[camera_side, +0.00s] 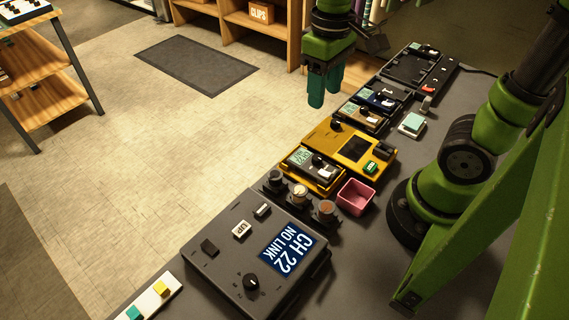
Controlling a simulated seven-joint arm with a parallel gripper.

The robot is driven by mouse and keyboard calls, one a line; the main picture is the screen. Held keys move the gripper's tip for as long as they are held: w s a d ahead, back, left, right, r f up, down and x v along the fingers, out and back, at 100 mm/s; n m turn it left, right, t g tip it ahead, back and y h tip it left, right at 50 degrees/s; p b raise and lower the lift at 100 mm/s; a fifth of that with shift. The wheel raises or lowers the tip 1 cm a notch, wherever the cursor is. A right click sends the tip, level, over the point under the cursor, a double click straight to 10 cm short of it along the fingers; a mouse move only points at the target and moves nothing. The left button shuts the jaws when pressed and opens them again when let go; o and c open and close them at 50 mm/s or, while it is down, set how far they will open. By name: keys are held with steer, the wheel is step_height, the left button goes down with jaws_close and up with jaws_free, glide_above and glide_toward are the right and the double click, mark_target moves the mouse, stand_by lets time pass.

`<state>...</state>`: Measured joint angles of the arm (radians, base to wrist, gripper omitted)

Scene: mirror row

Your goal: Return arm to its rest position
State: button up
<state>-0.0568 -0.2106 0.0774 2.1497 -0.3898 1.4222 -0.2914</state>
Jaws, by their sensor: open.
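My gripper (325,88) hangs in the upper middle of the view, fingers pointing down. Its teal fingers are open, and nothing shows between them. It appears above the far part of the row of devices, near the yellow device (350,150); its exact height over the table is hard to judge. The upper part of the arm is cut off by the top edge.
A dark console (215,262) reading "CH 22 NO LINK" stands in front. A pink open box (356,197), several small jars (300,195), small grey devices (372,105) and a black device (418,68) line the table.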

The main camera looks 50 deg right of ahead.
steer(key=r+m+t, duration=0.1)
steer(key=t, duration=0.1)
steer(key=s+r+m+t+y, duration=0.1)
steer(key=t, duration=0.1)
steer(key=s+r+m+t+y, duration=0.1)
steer(key=m+t, duration=0.1)
steer(key=t, duration=0.1)
steer(key=shift+s+d+r, duration=0.15)
steer(key=shift+d+r, duration=0.1)
steer(key=shift+r, duration=0.05)
